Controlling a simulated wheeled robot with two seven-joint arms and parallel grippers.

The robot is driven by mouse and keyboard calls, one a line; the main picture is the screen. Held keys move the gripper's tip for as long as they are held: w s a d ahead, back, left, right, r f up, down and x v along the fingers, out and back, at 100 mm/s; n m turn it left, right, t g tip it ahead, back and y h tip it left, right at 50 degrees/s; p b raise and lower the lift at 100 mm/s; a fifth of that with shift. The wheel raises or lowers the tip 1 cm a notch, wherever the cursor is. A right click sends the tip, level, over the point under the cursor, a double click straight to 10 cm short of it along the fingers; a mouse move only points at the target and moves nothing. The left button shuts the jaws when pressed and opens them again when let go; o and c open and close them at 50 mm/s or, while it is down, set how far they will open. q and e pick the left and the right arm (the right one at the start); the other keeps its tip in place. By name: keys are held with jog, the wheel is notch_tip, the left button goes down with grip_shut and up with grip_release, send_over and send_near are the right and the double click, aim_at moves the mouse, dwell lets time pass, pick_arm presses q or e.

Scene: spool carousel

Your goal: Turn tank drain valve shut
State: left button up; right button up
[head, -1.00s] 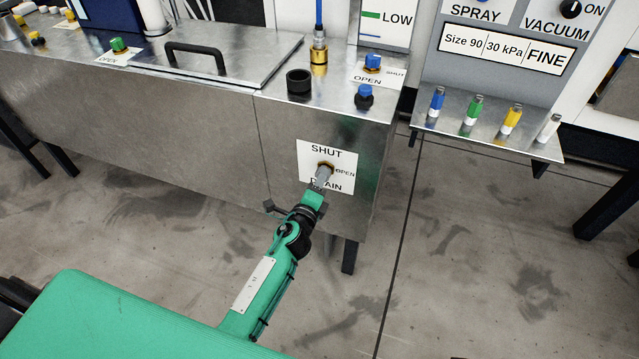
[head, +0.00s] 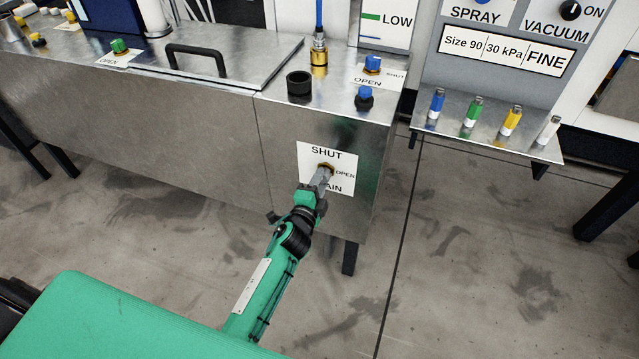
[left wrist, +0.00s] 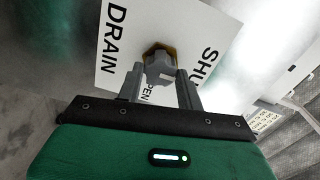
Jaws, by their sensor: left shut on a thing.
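The drain valve (head: 326,169) sits on a white label (head: 343,185) on the front of the metal tank (head: 215,120). The label reads SHUT at the top, OPEN at the right and DRAIN at the bottom. My left gripper (head: 320,180) reaches the valve from below and is shut on its handle. In the left wrist view the valve's brass fitting (left wrist: 158,52) and grey handle (left wrist: 160,70) show between the two fingers (left wrist: 160,88). The gripper hides much of the handle, so its exact angle is hard to tell. My right gripper is not in view.
On the tank top are a lid with a black handle (head: 197,55), a black cup (head: 299,83) and blue knobs (head: 365,96). A shelf (head: 480,136) with coloured bottles juts out at the right. The floor (head: 470,250) in front is clear.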

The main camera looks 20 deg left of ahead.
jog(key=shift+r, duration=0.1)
pick_arm(q)
jog(key=o, duration=1)
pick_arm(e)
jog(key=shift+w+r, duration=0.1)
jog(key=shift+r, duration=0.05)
pick_arm(q)
jog(key=shift+s, duration=0.15)
jog(key=s, duration=1.3)
jog(key=shift+s+a+r, duration=0.2)
jog(key=shift+s+a, duration=0.1)
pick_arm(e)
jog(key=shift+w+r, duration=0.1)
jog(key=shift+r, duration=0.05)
